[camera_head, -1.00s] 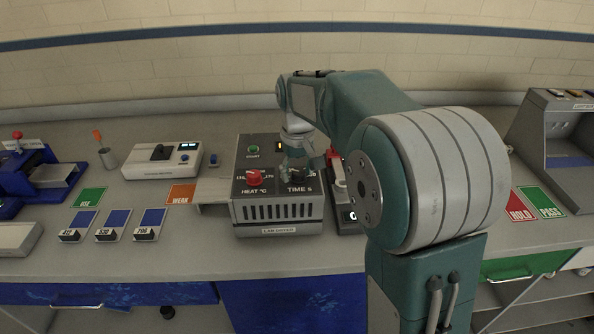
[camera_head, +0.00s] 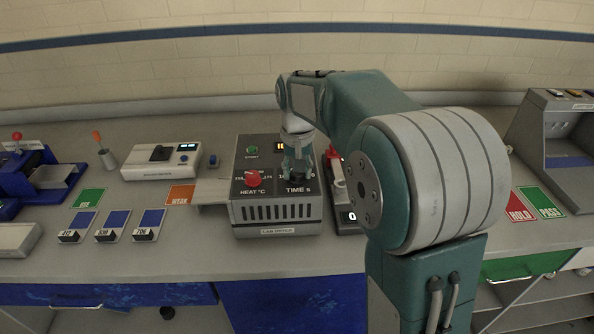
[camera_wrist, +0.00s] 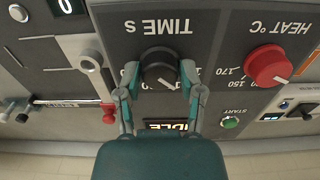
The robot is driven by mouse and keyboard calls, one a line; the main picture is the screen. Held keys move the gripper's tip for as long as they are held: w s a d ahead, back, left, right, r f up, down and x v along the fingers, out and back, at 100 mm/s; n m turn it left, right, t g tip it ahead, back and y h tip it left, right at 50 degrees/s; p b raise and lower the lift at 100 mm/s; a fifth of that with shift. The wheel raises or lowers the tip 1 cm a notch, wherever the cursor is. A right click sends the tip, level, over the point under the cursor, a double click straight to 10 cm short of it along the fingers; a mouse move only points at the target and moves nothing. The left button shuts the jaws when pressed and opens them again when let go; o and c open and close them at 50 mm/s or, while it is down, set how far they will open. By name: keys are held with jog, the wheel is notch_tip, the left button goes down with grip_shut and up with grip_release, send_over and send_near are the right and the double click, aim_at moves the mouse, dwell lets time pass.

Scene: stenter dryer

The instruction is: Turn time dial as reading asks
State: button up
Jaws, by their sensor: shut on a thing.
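The lab dryer (camera_head: 278,211) stands on the bench with its TIME s dial at the right of its panel. In the wrist view, where the lettering is upside down, the black time dial (camera_wrist: 158,66) sits between my fingers, its white pointer mark toward the lower right. My gripper (camera_wrist: 157,76) is shut on the dial, one finger at each side. My gripper (camera_head: 297,170) hides most of the dial in the head view. The display (camera_wrist: 172,126) shows IDLE, partly covered by my gripper. The red heat dial (camera_wrist: 268,66) and green start button (camera_wrist: 231,123) are beside it.
A device with a 0 readout (camera_head: 350,215) stands close to the dryer's right. Three blue swatches (camera_head: 113,217) on labelled stands, a WEAK card (camera_head: 181,195) and a white instrument (camera_head: 161,160) lie to the left. HOLD (camera_head: 519,207) and PASS (camera_head: 541,203) cards lie right.

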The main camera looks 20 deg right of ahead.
jog(key=shift+s+f+m, duration=0.1)
jog(key=shift+f+m, duration=0.05)
jog(key=shift+m, duration=0.95)
jog(key=shift+f+m, duration=0.1)
jog(key=shift+m, duration=1)
jog(key=o, duration=1.2)
jog(key=shift+a+r, duration=0.1)
jog(key=r, duration=1.2)
jog(key=shift+w, duration=0.2)
